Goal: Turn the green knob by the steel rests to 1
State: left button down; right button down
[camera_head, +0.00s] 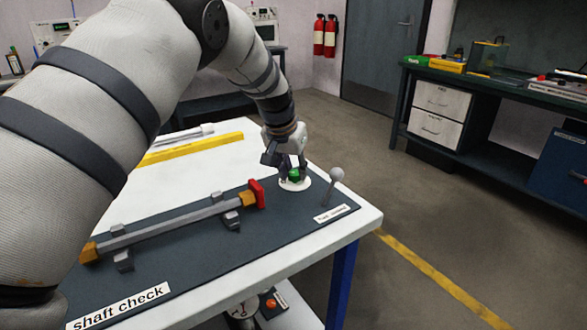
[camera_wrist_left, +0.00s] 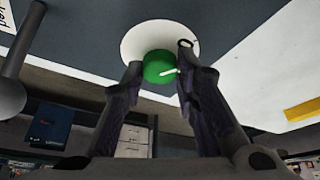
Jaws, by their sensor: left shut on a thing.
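The green knob (camera_head: 294,175) sits on a round white dial plate (camera_head: 303,184) near the right end of the dark mat. My left gripper (camera_head: 292,170) reaches down over it from above, with its fingers around the knob. In the left wrist view the green knob (camera_wrist_left: 159,67) is between the two fingertips (camera_wrist_left: 160,75), and its white pointer line points right and slightly up. A small dark ring mark shows on the white plate (camera_wrist_left: 150,38). The plate's numbers cannot be read. The steel rests (camera_head: 231,219) hold a long grey shaft (camera_head: 170,231). My right gripper is not in view.
A grey ball-topped lever (camera_head: 335,178) stands just right of the knob, by a small white label (camera_head: 331,214). The shaft has a red end block (camera_head: 257,192). A yellow bar (camera_head: 190,149) lies behind on the white table. Floor on the right is clear.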

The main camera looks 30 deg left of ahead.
pick_arm(q)
jog(key=shift+a+m+h, duration=0.1)
jog(key=shift+m+h, duration=0.3)
jog(key=shift+m, duration=0.7)
jog(key=m+h, duration=0.1)
jog(key=m, duration=0.1)
jog(key=shift+a+f+m, duration=0.1)
jog(key=shift+f+m, duration=0.05)
jog(key=shift+m, duration=0.15)
jog(key=m+g+h+b, duration=0.1)
jog(key=m, duration=0.3)
jog(key=shift+a+f+b, duration=0.1)
jog(key=shift+f+b, duration=0.05)
jog(key=shift+b, duration=0.25)
jog(key=shift+m+g+h+b, duration=0.3)
jog(key=shift+m+h+b, duration=0.3)
jog(key=shift+m, duration=0.6)
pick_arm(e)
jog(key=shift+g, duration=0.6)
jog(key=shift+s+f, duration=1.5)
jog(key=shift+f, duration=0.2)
pick_arm(q)
jog(key=shift+r, duration=0.25)
jog(key=c, duration=1.2)
grip_release()
jog(key=shift+c, duration=0.2)
jog(key=shift+w, duration=0.1)
